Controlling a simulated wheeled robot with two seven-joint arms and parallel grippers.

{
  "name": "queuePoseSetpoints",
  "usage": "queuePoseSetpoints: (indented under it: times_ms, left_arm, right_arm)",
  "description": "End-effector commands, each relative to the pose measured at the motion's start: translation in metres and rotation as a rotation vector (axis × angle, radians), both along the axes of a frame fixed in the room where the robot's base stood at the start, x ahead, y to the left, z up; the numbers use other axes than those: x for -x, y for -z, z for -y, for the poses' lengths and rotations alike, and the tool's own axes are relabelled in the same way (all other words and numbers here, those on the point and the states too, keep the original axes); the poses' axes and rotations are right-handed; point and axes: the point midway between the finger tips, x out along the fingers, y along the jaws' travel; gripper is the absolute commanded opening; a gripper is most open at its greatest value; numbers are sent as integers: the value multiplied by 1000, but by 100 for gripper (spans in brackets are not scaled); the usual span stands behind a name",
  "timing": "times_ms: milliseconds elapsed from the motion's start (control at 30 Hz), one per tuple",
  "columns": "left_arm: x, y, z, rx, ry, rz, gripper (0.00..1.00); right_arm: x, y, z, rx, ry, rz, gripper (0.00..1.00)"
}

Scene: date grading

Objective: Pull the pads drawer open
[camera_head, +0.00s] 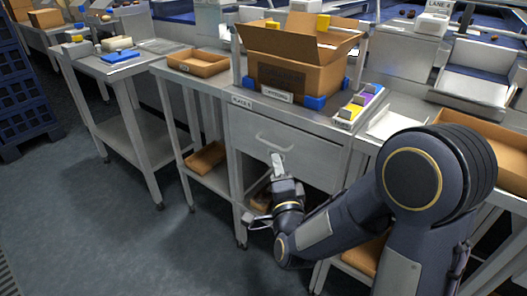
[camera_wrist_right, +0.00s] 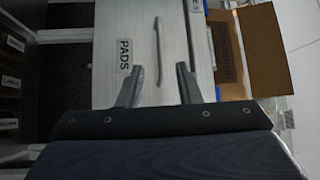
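The pads drawer (camera_head: 250,148) has a plain grey front under the worktop and looks closed in the head view. In the right wrist view its front (camera_wrist_right: 178,25) carries a PADS label (camera_wrist_right: 123,55). Its bar handle (camera_head: 273,143) also shows in the right wrist view (camera_wrist_right: 158,50). My right gripper (camera_head: 278,160) is just below the handle in the head view. In the wrist view its two fingers (camera_wrist_right: 158,80) are spread, one on each side of the handle's line, and neither touches it. The exact gap in depth is unclear. My left gripper is not in view.
An open cardboard carton (camera_head: 295,77) stands on the worktop above the drawer, between blue corner blocks. A box with coloured strips (camera_head: 357,104) is to its right. A shallow brown tray (camera_head: 198,63) sits on the left table. The floor (camera_head: 120,235) in front is clear.

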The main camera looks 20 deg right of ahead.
Motion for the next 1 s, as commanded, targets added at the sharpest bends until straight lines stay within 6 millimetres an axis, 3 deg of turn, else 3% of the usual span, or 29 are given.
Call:
queuePoseSetpoints:
  times_ms: [400,767,1000]
  left_arm:
    - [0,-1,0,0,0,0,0]
    - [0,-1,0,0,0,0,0]
    - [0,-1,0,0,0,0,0]
  right_arm:
    - [-60,-9,7,2,0,-1,32]
    - [-68,-10,8,3,0,-3,32]
    - [-67,-10,8,3,0,-2,3]
